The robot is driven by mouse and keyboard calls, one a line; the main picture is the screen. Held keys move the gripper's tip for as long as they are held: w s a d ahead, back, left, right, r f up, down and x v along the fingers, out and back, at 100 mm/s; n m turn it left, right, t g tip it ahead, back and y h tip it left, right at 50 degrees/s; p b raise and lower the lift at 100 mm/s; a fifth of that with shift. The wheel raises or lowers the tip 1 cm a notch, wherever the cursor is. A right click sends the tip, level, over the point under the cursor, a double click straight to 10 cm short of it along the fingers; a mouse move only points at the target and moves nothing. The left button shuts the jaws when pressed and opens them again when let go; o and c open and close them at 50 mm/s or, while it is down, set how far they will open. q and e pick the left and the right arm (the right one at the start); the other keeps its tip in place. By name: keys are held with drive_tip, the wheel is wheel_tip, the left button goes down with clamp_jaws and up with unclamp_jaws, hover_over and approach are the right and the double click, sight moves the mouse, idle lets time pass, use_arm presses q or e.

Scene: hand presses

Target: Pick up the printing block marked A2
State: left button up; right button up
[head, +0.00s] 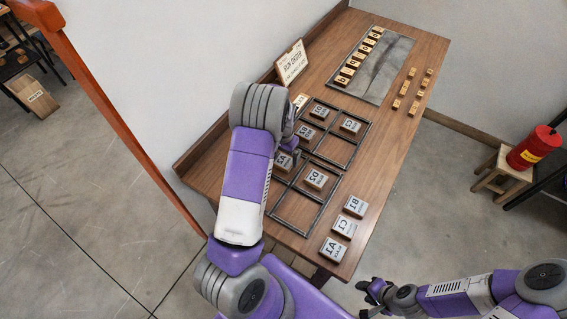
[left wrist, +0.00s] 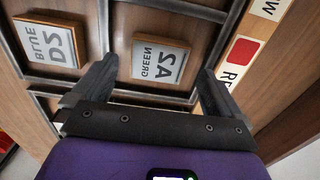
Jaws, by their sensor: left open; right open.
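The A2 block (head: 283,161) lies in a compartment of the dark metal frame (head: 292,222) on the wooden table, partly covered by my left arm in the head view. In the left wrist view the A2 block (left wrist: 160,61) reads "A2 GREEN", a grey face on a wooden base. My left gripper (left wrist: 158,66) is open, its fingers on either side of the block in that view. I cannot tell how far above it they are. In the head view the left gripper (head: 292,143) is mostly hidden behind its wrist. My right gripper (head: 370,291) is open and empty, off the table's front right.
The D2 block (head: 315,180) lies beside A2, and the C2 block (head: 350,125) is in the far frame. Loose blocks B1 (head: 355,206), C1 (head: 344,227) and A1 (head: 333,249) lie to the right. A sign (head: 291,62) stands at the back edge.

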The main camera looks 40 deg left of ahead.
sight(284, 161)
use_arm(q)
wheel_tip(284, 161, down, 3)
drive_tip(key=shift+w+d, duration=0.1)
drive_tip(key=shift+w, duration=0.05)
drive_tip(key=c, duration=1.1)
drive_tip(key=shift+r, duration=0.1)
